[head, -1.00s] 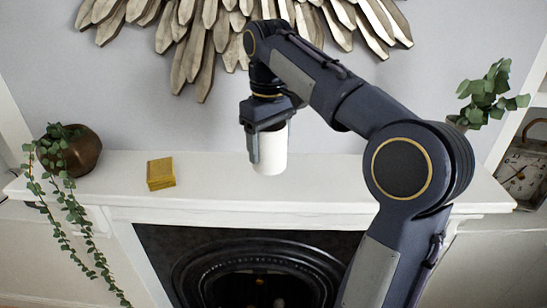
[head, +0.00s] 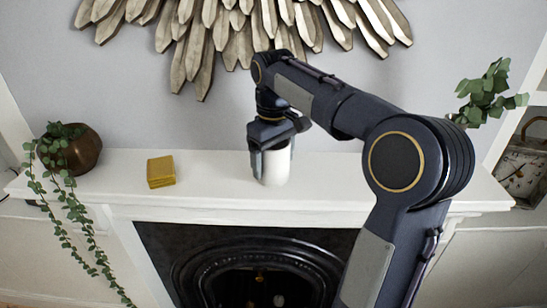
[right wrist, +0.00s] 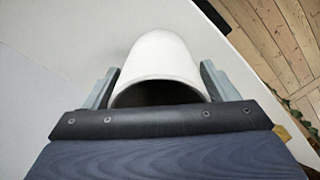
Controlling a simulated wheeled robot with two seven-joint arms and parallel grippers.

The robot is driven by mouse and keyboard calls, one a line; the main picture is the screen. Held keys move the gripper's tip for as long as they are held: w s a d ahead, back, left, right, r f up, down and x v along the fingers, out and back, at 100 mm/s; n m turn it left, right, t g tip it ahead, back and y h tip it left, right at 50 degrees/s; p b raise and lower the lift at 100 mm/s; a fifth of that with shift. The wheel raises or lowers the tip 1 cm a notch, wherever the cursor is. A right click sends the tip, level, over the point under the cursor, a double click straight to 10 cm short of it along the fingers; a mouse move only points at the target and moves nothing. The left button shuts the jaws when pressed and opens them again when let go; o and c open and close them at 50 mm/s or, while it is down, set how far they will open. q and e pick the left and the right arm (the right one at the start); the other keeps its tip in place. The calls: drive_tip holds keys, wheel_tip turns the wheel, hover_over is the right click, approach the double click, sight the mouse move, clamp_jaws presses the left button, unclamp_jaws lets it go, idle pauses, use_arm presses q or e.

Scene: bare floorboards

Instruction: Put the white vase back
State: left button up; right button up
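The white vase (head: 275,168) stands upright on the white mantel shelf (head: 220,190), near its middle. My right gripper (head: 274,160) is above it and points down, with one finger on each side of the vase. In the right wrist view the vase (right wrist: 162,60) is between the two fingers (right wrist: 160,85), with narrow gaps beside it, so the gripper looks open around it. The gripper body hides part of the vase's top. My left gripper is not in view.
A yellow block-like item (head: 161,172) lies to the left on the shelf. A brown pot with a trailing plant (head: 82,152) is at the far left, and another leafy plant (head: 490,92) at the right. A wooden wall ornament (head: 240,35) hangs above. The fireplace (head: 250,265) is below.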

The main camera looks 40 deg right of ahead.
drive_tip(key=shift+o, duration=0.8)
drive_tip(key=shift+r, duration=0.25)
wheel_tip(320, 180, up, 12)
drive_tip(key=shift+f, duration=0.1)
